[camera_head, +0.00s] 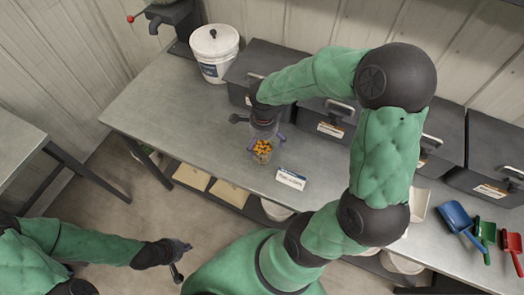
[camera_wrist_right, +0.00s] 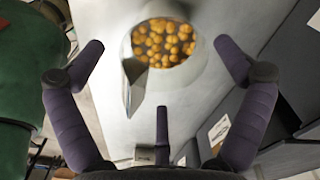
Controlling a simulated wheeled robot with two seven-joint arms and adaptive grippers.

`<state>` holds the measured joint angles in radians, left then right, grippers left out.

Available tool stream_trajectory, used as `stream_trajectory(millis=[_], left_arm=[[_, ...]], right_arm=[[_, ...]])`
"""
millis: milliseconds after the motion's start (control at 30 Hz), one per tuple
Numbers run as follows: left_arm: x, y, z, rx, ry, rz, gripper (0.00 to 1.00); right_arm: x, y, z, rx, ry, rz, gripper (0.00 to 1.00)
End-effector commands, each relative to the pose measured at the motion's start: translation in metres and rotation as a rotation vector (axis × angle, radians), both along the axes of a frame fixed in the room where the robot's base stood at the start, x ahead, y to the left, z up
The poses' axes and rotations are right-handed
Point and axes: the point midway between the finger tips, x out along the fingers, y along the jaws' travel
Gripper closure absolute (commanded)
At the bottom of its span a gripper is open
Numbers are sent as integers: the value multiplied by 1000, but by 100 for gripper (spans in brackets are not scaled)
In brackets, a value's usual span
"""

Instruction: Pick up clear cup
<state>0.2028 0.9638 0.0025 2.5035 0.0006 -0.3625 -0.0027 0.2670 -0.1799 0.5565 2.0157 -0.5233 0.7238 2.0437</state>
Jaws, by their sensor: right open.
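The clear cup (camera_head: 263,153) stands on the grey table near its front edge and holds yellow-orange kernels. In the right wrist view the round opening with the kernels (camera_wrist_right: 164,43) lies beyond my fingers. A shiny grey, lip-like piece (camera_wrist_right: 133,88) shows at its lower left. My right gripper (camera_head: 265,137) is above the cup, pointing down at it. In the wrist view its purple fingers (camera_wrist_right: 162,70) are spread wide on either side of the opening, and no contact shows. My left gripper (camera_head: 180,262) is low at the left, off the table, with its fingers apart and empty.
A white label sign (camera_head: 291,179) stands just right of the cup. A white bucket (camera_head: 214,52) and dark bins (camera_head: 267,62) line the back. Blue (camera_head: 457,216), green (camera_head: 485,233) and red (camera_head: 512,243) scoops lie at the right. The table left of the cup is clear.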

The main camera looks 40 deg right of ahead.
Motion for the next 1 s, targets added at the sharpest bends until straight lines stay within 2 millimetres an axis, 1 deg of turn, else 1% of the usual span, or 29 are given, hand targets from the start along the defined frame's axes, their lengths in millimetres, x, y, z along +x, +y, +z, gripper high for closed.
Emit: stream_trajectory(millis=[167, 300, 400, 500, 667, 767, 800, 867, 900, 1000], left_arm=[[0, 0, -5, 0, 0, 0, 100], [0, 0, -10, 0, 0, 0, 100], [0, 0, -13, 0, 0, 0, 100], [0, 0, -13, 0, 0, 0, 100], [0, 0, -12, 0, 0, 0, 100], [0, 0, -12, 0, 0, 0, 100], [0, 0, -12, 0, 0, 0, 100], [0, 0, -12, 0, 0, 0, 100], [0, 0, -12, 0, 0, 0, 100], [0, 0, -12, 0, 0, 0, 100]], right_arm=[[3, 1, -17, 0, 4, 2, 0], [7, 2, -37, 0, 4, 1, 0], [7, 1, -48, 1, 3, 1, 0], [7, 1, -52, 0, 0, 1, 0], [8, 1, -51, 0, 0, 1, 0], [7, 1, -51, 0, 0, 1, 25], [7, 1, -51, 0, 0, 1, 37], [7, 1, -51, 0, 0, 1, 54], [7, 1, -51, 0, 0, 1, 64], [7, 1, -51, 0, 0, 1, 65]])
